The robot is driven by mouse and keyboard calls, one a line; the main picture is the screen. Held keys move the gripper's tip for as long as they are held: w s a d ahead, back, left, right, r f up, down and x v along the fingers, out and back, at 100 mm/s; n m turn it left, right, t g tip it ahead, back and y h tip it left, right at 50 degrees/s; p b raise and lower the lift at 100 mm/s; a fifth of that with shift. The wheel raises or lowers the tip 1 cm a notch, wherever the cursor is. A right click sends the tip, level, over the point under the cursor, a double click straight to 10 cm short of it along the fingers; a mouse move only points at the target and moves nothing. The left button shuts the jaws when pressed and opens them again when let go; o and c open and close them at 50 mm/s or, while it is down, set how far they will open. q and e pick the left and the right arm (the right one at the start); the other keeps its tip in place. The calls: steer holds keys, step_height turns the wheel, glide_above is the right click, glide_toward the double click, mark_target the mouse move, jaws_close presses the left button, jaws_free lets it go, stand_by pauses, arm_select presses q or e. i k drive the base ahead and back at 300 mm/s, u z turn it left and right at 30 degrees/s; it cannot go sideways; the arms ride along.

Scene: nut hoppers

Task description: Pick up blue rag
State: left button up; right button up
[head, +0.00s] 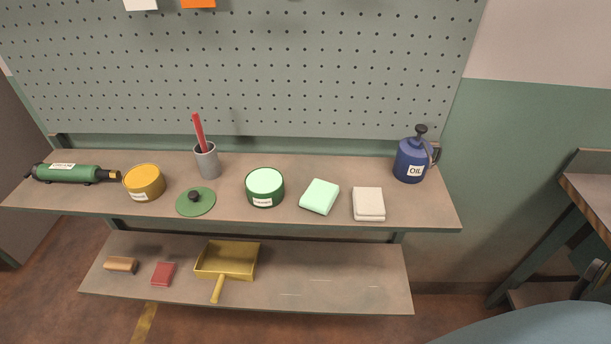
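No clearly blue rag shows in the head view. Two folded cloth-like pieces lie side by side on the upper shelf: a pale mint-green one (320,196), turned at an angle, and a cream-white one (368,203) to its right near the front edge. Neither of my grippers is in view, and nothing touches either piece.
The upper shelf (440,212) also holds a blue oil can (410,161), an open green tin (265,188), its lid (196,202), a grey cup (207,162), a yellow tin (144,183) and a green cylinder (68,173). A yellow dustpan (227,262) lies below.

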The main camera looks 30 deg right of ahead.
mark_target(320, 196)
steer(key=z, duration=0.55)
steer(key=k, duration=0.6)
steer(key=z, duration=1.1)
steer(key=i, duration=1)
steer(key=u, duration=0.2)
